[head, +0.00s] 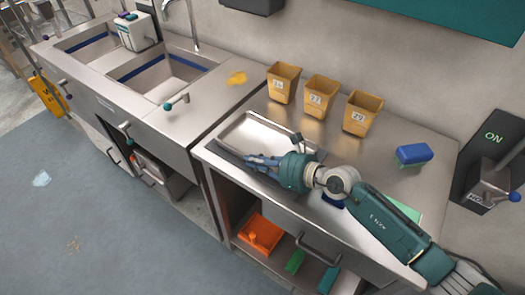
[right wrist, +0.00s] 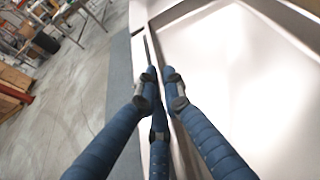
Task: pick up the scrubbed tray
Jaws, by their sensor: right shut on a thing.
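The tray (head: 262,130), shallow and shiny metal, is on the left part of the steel counter in the head view. Its smooth inside also fills the right of the right wrist view (right wrist: 245,60). It looks empty. My right gripper (head: 250,160) is at the tray's near edge, its blue fingers (right wrist: 160,82) closed around the rim. My arm and gripper hide part of the tray's near right side. Whether the tray is clear of the counter, I cannot tell. My left gripper is not in view.
Numbered yellow bins (head: 320,96) stand behind the tray. A blue sponge-like block (head: 414,153) lies to the right. Sinks with a tap (head: 194,30) are at the left. An orange container (head: 260,233) sits on the shelf below. A black switch box (head: 490,160) is at far right.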

